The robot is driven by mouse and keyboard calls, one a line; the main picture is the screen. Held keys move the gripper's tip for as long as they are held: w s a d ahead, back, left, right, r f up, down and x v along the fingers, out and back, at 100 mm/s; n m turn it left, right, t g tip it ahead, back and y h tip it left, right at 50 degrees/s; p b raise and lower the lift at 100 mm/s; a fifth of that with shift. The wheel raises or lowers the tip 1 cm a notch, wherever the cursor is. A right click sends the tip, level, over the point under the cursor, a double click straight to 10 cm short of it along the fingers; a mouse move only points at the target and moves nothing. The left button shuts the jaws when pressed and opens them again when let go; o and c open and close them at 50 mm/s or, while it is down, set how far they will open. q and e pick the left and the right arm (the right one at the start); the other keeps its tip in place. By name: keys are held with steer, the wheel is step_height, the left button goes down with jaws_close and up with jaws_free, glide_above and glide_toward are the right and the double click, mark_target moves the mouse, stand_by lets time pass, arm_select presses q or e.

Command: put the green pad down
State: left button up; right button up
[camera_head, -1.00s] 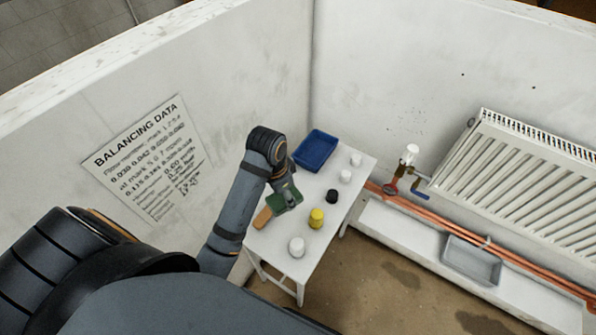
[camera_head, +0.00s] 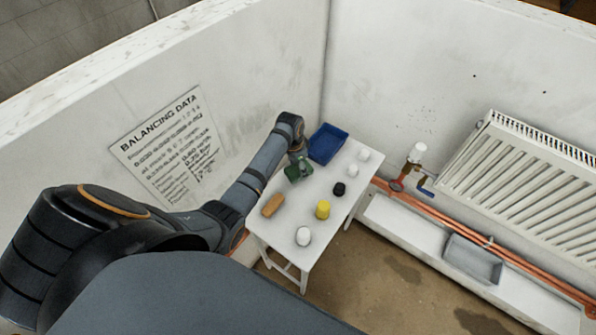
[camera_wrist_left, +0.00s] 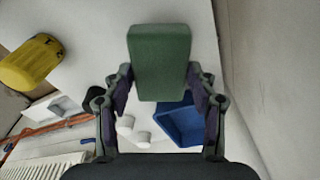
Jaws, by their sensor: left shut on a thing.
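The green pad (camera_head: 299,169) is a small block above the white table in the head view. My left gripper (camera_head: 297,160) is shut on it. In the left wrist view the green pad (camera_wrist_left: 160,62) sits between the two fingers of my left gripper (camera_wrist_left: 158,88), which press on its sides. Whether the pad touches the table top cannot be told. My right gripper is not in view.
The white table (camera_head: 285,232) bears a brown block (camera_head: 272,205), a yellow cylinder (camera_head: 323,209), a black cap (camera_head: 339,188), several white caps and a blue tray (camera_head: 327,143) at its far end. A radiator (camera_head: 530,165) and copper pipes (camera_head: 460,232) are on the right.

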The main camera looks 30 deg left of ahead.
mark_target(298, 170)
arm_select(q)
steer(key=shift+f, duration=1.5)
steer(key=shift+f, duration=0.1)
steer(key=o, duration=1)
steer(key=r, duration=0.4)
steer(key=s+r, duration=0.1)
steer(key=r, duration=0.7)
steer(key=shift+s+a+r+b, duration=0.1)
steer(key=shift+s+a+b, duration=0.05)
steer(key=shift+a+b, duration=0.25)
